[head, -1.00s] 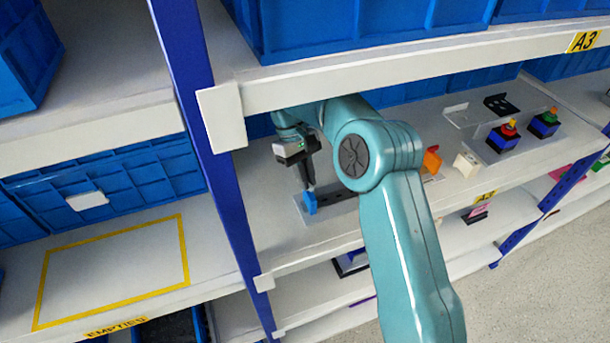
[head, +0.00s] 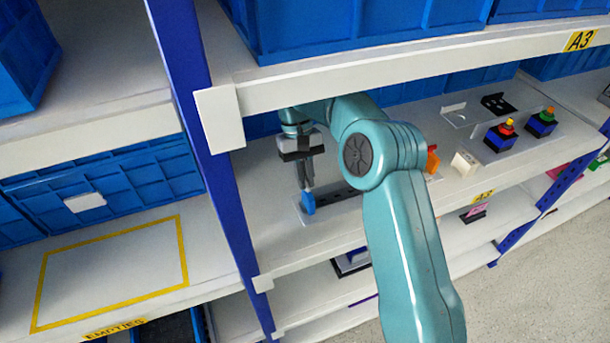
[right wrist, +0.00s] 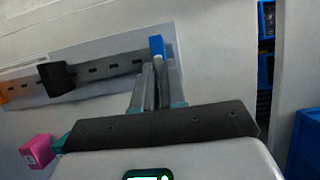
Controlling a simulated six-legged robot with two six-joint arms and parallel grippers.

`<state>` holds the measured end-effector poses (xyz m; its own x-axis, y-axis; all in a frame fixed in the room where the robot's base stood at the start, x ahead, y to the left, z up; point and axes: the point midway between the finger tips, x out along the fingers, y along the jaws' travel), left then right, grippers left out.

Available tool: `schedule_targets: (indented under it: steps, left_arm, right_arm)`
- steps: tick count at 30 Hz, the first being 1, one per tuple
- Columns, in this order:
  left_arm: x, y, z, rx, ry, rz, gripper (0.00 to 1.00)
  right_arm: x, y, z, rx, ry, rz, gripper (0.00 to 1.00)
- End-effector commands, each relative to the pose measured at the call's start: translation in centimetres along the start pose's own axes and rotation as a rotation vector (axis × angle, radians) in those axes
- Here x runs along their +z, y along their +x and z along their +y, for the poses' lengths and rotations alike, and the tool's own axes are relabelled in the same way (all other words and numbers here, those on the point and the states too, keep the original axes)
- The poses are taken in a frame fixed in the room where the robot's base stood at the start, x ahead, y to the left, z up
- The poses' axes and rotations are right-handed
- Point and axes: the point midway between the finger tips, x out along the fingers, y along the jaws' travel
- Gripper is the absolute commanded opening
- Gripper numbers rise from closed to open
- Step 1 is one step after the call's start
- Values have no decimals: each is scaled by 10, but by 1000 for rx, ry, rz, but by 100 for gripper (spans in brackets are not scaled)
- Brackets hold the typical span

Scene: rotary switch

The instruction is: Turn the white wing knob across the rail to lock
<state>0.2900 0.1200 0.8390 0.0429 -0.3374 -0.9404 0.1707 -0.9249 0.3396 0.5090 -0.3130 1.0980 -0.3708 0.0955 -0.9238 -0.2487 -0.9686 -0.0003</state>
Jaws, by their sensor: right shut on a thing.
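My right gripper (head: 307,190) points down at the left end of a grey slotted rail (head: 345,196) on the middle shelf. The rail (right wrist: 110,66) carries a black knob (right wrist: 57,78) and, at the left picture edge, an orange piece (right wrist: 3,93). A white wing-like block (head: 465,163) stands farther right on the shelf in the head view, apart from my gripper. My left gripper is not in view.
A blue post (head: 205,130) stands left of my arm, and the upper shelf edge (head: 400,62) runs above it. Red and green buttons on blue blocks (head: 501,137) stand at the right. A pink cube (right wrist: 37,151) shows in the wrist view.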

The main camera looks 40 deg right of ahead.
Motion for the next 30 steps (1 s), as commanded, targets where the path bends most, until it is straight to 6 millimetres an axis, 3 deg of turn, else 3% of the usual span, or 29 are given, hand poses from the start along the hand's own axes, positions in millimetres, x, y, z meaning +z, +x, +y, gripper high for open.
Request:
schedule_targets:
  steps: [3, 4, 6, 15, 19, 26, 30]
  left_arm:
    - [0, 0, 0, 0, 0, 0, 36]
    - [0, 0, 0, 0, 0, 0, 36]
    - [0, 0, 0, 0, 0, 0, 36]
    - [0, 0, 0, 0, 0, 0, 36]
    - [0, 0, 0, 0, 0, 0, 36]
    - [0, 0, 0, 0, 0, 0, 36]
    - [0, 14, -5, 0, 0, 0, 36]
  right_arm:
    - [-1, -4, 1, -1, 3, 15, 0]
    - [-1, -4, 1, -1, 3, 15, 17]
    - [-1, -4, 1, -1, 3, 13, 36]
    - [0, -1, 0, 3, -7, 5, 36]
    - [0, -1, -2, 38, -89, 4, 36]
    - [2, 0, -7, 202, -483, 0, 36]
    - [2, 6, -9, 322, -768, 3, 36]
